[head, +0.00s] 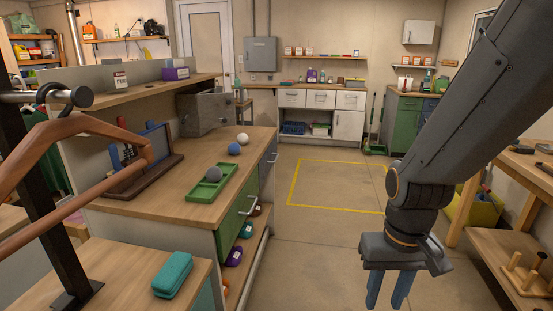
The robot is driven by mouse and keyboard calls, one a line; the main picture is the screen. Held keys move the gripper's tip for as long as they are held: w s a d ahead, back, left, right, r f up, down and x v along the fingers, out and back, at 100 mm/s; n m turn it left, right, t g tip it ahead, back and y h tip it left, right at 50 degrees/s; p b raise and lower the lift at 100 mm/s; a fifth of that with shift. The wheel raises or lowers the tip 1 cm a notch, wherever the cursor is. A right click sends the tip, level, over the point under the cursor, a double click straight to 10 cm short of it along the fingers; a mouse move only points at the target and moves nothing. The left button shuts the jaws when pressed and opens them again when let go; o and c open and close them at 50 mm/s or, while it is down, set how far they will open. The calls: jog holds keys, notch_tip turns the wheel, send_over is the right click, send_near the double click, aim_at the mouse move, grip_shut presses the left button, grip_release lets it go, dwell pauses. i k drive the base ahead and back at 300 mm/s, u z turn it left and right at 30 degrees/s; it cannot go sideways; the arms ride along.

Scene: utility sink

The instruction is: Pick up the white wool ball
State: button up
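The white wool ball (243,138) sits on the wooden top of the green-fronted counter, toward its far right end. A blue ball (234,149) lies just in front of it, apart by a small gap. A grey ball (214,174) rests in a green tray (198,188) nearer to me. My gripper (387,303) hangs at the lower right over the floor, well to the right of and nearer than the white ball. Its two blue fingers point down with a gap between them, and nothing shows between them. The fingertips are near the bottom edge of the picture.
The counter (160,205) has a grey metal box (205,113) at the back and a dark wooden rack (140,175) on the left. A teal case (172,274) lies on the near bench. Open floor (320,235) lies between counter and gripper.

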aim_at(243, 138)
jog(key=i, duration=3.05)
jog(key=u, duration=1.2)
